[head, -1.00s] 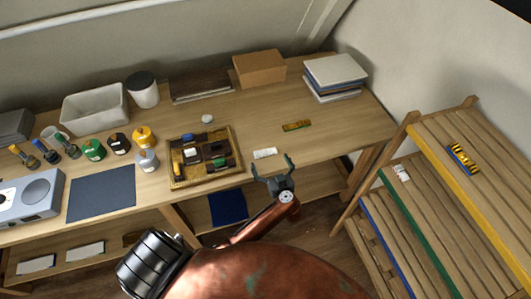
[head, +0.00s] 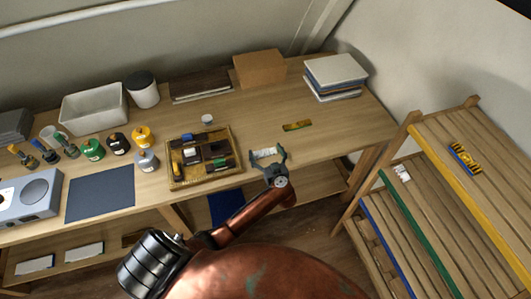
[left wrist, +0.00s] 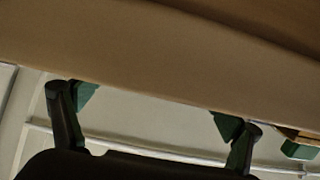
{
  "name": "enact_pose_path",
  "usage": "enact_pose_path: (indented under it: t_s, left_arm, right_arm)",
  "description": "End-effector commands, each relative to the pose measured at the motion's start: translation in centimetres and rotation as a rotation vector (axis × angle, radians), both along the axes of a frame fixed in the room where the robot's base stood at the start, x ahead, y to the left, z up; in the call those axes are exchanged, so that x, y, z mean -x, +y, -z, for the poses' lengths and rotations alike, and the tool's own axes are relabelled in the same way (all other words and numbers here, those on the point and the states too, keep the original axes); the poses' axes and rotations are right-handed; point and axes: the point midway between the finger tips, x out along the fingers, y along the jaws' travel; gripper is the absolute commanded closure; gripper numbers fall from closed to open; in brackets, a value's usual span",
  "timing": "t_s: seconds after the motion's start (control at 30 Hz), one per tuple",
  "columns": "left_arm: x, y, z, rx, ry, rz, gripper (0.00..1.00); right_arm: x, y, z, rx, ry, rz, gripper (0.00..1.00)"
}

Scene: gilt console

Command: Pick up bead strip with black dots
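My left gripper (head: 267,159) is open at the front edge of the table. Its spread fingers also show in the left wrist view (left wrist: 155,118), with nothing between them there. In the head view, a small pale strip (head: 264,153) lies on the table just beyond and between the fingers. My right gripper is not in view.
A tray of dark items (head: 178,182) stands close left of the gripper. A cardboard box (head: 259,69) and stacked books (head: 335,77) stand at the back. A slatted rack (head: 495,195) is at the right. The tabletop around the green strip is clear.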

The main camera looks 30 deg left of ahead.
Motion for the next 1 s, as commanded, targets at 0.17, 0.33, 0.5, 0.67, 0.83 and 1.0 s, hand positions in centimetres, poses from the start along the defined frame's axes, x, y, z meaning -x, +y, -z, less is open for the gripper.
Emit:
enact_pose_path:
  t_s: [0.17,0.33,0.5,0.67,0.83,1.0]
  left_arm:
    - [0.0,0.0,0.0,0.000,0.000,0.000,0.28]
    - [0.0,0.0,0.0,0.000,0.000,0.000,0.40]
    - [0.0,0.0,0.0,-0.001,-0.001,0.000,0.48]
    - [0.0,0.0,-0.1,-0.001,-0.001,0.000,0.48]
    - [0.0,0.0,-0.8,0.001,-0.002,0.000,0.48]
    - [0.0,0.0,-3.1,0.002,-0.004,-0.001,0.48]
  right_arm:
    - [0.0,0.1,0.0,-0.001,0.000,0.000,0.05]
    - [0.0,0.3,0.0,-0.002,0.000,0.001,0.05]
    - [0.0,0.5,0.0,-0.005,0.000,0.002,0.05]
    - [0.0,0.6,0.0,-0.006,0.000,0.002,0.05]
    - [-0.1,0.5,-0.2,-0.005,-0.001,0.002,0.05]
    - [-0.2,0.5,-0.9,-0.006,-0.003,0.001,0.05]
